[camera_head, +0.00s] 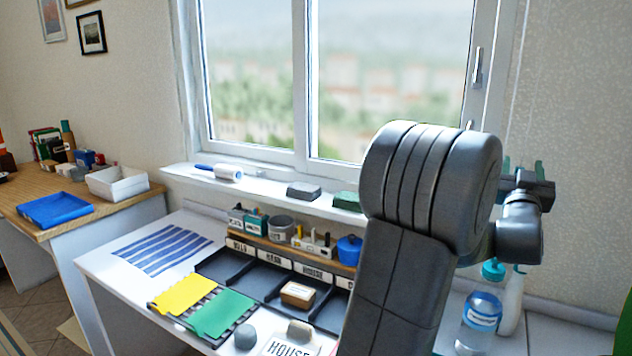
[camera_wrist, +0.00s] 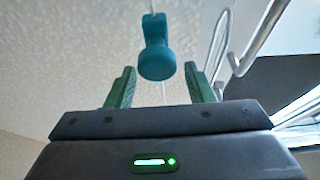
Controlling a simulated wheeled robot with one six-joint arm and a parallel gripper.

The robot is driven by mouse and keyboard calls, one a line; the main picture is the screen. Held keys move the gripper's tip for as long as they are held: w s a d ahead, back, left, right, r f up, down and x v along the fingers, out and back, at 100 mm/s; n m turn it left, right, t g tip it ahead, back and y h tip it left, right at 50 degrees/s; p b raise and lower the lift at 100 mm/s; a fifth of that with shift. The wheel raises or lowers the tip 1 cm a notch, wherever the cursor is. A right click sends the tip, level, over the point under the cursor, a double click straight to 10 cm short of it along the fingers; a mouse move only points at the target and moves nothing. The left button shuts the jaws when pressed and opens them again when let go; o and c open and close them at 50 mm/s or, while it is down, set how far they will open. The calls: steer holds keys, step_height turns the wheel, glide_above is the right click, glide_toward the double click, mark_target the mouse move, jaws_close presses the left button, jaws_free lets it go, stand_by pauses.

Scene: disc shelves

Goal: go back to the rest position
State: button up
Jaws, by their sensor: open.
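My gripper (camera_head: 522,170) is raised at the right in the head view, in front of the textured wall beside the window. Its green fingers stand apart. In the wrist view my gripper (camera_wrist: 161,88) shows its two green fingers spread. A teal rounded object (camera_wrist: 157,58) appears beyond and between the fingertips. I cannot tell what it is or how far off it is. Nothing is seen held. My dark arm covers the right part of the desk in the head view.
A white desk (camera_head: 110,262) holds a dark tray with compartments, yellow and green folders (camera_head: 220,313) and a tan block (camera_head: 297,294). A bottle of blue liquid (camera_head: 482,311) stands at right. Curved metal rods (camera_wrist: 262,35) show in the wrist view. A window sill (camera_head: 262,190) runs behind.

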step_height(320, 180, up, 7)
steer(key=shift+r+p, duration=0.15)
steer(key=shift+p, duration=0.25)
step_height(320, 180, down, 10)
steer(key=shift+f+b, duration=0.1)
steer(key=shift+b, duration=0.25)
step_height(320, 180, up, 20)
steer(key=p, duration=2.1)
steer(key=b+v, duration=0.4)
steer(key=v, duration=0.8)
steer(key=shift+s+f, duration=0.1)
